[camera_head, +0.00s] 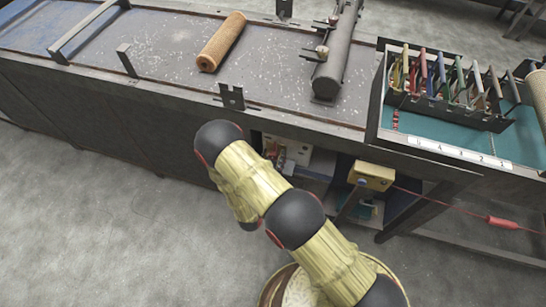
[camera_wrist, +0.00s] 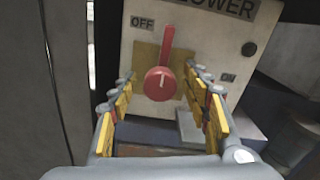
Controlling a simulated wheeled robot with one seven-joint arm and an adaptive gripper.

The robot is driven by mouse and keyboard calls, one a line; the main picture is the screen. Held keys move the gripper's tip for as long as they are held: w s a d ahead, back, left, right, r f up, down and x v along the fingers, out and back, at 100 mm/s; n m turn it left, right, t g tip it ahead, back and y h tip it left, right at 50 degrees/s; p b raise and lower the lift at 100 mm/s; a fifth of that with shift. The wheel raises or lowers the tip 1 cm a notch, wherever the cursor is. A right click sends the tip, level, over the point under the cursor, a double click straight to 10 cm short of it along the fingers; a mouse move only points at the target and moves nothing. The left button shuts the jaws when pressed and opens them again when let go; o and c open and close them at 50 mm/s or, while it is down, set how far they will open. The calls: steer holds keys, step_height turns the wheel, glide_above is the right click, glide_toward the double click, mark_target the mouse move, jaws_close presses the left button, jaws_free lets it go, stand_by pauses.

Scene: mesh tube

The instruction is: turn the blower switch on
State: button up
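The blower switch (camera_wrist: 160,84) is a red round knob with a straight red handle, on a pale panel (camera_wrist: 207,45) lettered "LOWER", the start cut off. Its handle points up, close to the OFF label at upper left; the ON label is at lower right. My gripper (camera_wrist: 159,74) is open in the wrist view, with yellow-padded fingers left and right of the knob and a gap on both sides. Whether the fingertips reach past the knob's face is hard to tell. In the head view a pale panel (camera_head: 297,153) shows under the bench, partly behind my arm, and my gripper is hidden.
A yellow box (camera_head: 372,176) with a red cable sits under the bench, right of the panel. The bench (camera_head: 165,95) holds an orange-brown mesh tube (camera_head: 221,41) and a grey cylinder (camera_head: 337,52). A tool rack (camera_head: 447,105) is at right. The floor at left is clear.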

steer(key=shift+c, duration=1.3)
steer(key=c, duration=0.9)
steer(key=shift+m, duration=0.3)
steer(key=m, duration=0.4)
steer(key=shift+b, duration=0.35)
steer(key=m+b, duration=0.1)
steer(key=m, duration=0.4)
steer(key=m+b, duration=0.1)
steer(key=m, duration=0.3)
steer(key=shift+f, duration=0.1)
steer(key=shift+m+b, duration=0.8)
steer(key=shift+m, duration=1.3)
